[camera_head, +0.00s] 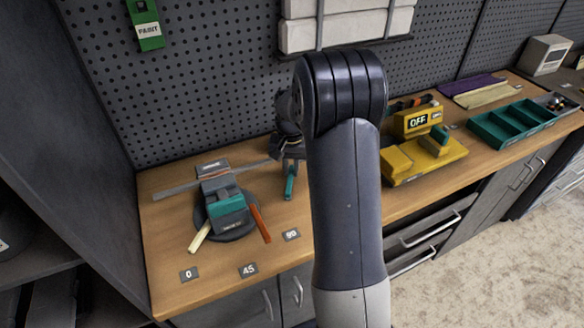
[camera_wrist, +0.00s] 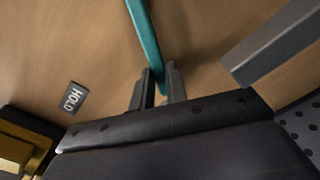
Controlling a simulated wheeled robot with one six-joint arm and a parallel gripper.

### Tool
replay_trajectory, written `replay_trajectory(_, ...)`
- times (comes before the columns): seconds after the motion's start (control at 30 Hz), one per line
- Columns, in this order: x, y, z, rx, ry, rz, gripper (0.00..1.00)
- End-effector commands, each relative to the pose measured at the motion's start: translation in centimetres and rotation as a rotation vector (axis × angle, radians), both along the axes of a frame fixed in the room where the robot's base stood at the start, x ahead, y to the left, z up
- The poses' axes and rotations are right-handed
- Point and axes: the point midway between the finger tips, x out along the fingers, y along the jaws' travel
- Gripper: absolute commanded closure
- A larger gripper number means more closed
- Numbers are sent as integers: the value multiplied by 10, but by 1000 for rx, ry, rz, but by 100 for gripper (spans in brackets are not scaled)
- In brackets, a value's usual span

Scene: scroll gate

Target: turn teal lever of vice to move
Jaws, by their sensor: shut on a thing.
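The vice (camera_head: 213,183) stands on a round dark base on the wooden bench at left, with a teal block (camera_head: 226,206) on its front. The teal lever (camera_head: 290,186) is a thin bar to the right of the vice. My gripper (camera_head: 290,150) is over the bench at the lever's far end, partly hidden by my arm. In the wrist view, my gripper (camera_wrist: 158,88) is shut on the end of the teal lever (camera_wrist: 146,35). The lever's other end is outside that view, and I cannot tell how it joins the vice.
An orange handle (camera_head: 260,223) and a cream handle (camera_head: 199,236) stick out from the vice. A grey bar (camera_wrist: 272,45) lies close right of the fingers. A yellow device (camera_head: 425,160) marked OFF stands right of my arm.

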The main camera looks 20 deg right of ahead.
Motion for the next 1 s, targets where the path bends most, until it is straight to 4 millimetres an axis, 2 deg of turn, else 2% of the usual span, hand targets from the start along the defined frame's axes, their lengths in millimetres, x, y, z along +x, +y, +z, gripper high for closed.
replay_trajectory(0.2, 1, 0, 1, -1, -3, -2, 100)
replay_trajectory(0.23, 1, 0, 1, -1, -3, -2, 85)
replay_trajectory(0.5, 0, 0, 0, -1, -2, -2, 64)
replay_trajectory(0.77, 0, 0, 2, -1, -2, -2, 64)
replay_trajectory(0.87, 1, 0, 11, -1, -4, -2, 64)
replay_trajectory(1.0, 1, 0, 36, -1, -6, -2, 64)
